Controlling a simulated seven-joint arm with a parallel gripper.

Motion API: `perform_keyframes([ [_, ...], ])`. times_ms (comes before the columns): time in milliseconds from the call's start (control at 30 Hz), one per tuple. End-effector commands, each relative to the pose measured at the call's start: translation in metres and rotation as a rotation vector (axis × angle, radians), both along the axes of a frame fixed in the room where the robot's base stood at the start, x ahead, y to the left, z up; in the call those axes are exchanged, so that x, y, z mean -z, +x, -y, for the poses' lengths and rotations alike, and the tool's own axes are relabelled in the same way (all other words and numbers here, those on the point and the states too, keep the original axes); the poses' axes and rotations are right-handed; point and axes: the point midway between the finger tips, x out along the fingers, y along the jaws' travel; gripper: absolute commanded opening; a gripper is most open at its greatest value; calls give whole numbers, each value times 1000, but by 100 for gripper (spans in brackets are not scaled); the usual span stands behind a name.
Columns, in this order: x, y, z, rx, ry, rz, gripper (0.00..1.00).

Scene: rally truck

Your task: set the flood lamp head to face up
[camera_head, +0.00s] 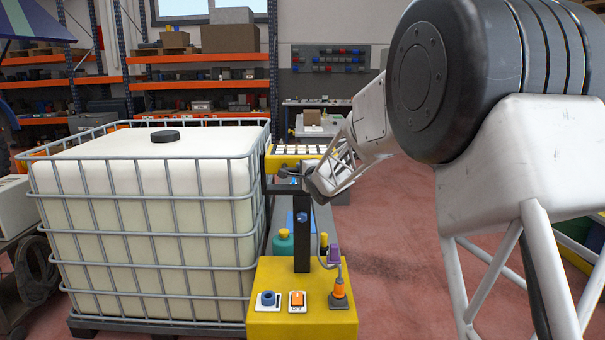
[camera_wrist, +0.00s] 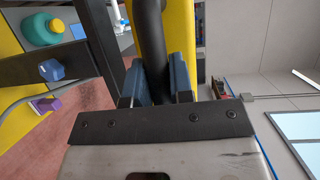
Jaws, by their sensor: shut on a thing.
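The flood lamp head (camera_head: 268,162) is yellow with a row of pale light cells, on top of a dark post (camera_head: 302,255). The cells show as a narrow, foreshortened strip along its upper side; its exact tilt is hard to tell. The fingers partly hide the handle. A blue knob (camera_head: 302,217) sits on the post, also seen in the wrist view (camera_wrist: 51,70).
A caged white tank (camera_head: 150,210) stands close on the left. A teal bottle (camera_head: 283,245) is behind the post. Red floor is open at right.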

Motion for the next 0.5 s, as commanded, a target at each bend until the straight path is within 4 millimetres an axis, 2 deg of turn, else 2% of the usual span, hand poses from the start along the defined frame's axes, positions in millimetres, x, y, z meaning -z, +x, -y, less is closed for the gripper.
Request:
perform_keyframes([
  [333,-5,0,0,-1,1,6,0],
  [367,-5,0,0,-1,1,7,26],
  [500,-4,0,0,-1,0,5,46],
])
